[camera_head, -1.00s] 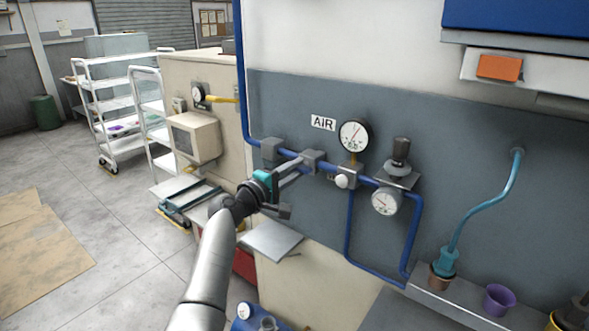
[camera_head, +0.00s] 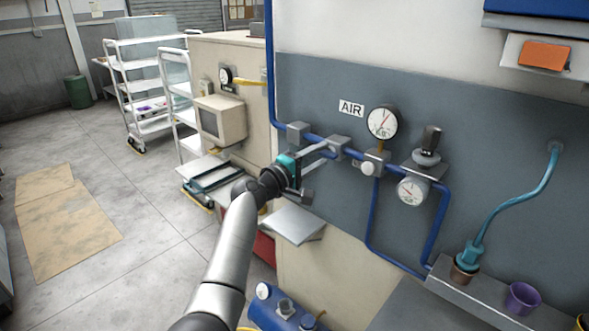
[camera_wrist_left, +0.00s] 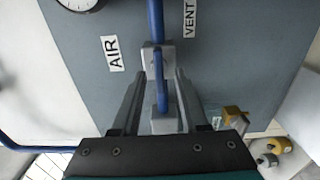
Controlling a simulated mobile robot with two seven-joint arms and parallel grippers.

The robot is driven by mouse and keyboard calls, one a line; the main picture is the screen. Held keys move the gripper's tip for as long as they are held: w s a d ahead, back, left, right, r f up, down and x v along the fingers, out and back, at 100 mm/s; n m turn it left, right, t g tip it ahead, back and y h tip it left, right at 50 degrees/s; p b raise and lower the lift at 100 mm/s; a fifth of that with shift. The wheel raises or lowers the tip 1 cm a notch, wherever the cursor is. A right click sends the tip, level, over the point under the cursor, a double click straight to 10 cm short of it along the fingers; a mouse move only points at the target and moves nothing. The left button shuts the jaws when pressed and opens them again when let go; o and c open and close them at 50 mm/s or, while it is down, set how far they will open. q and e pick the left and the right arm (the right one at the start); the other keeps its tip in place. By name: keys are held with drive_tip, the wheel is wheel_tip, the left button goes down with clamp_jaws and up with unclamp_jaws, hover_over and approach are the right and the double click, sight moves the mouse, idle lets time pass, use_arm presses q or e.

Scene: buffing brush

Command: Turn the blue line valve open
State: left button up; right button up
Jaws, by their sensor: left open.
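The blue line (camera_head: 322,138) runs along the grey wall panel below the AIR label, with grey blocks on it. One grey block (camera_head: 339,147) is just beyond my left gripper (camera_head: 317,168). In the left wrist view, the open gripper (camera_wrist_left: 161,74) has one finger on each side of a blue bar (camera_wrist_left: 160,78), which looks like the valve's handle lying along the line. A gap shows at each finger, so nothing is gripped. The head view does not show the handle clearly. My right gripper is out of view.
A round gauge (camera_head: 382,122), a regulator (camera_head: 428,150) and a lower gauge (camera_head: 411,191) sit right of the gripper. A teal hose (camera_head: 514,204) and purple cup (camera_head: 522,298) are further right. A metal plate (camera_head: 293,224) lies below.

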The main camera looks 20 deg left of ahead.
use_arm(q)
drive_tip(key=v, duration=1.4)
drive_tip(key=shift+s+b, duration=0.25)
drive_tip(key=shift+b, duration=0.1)
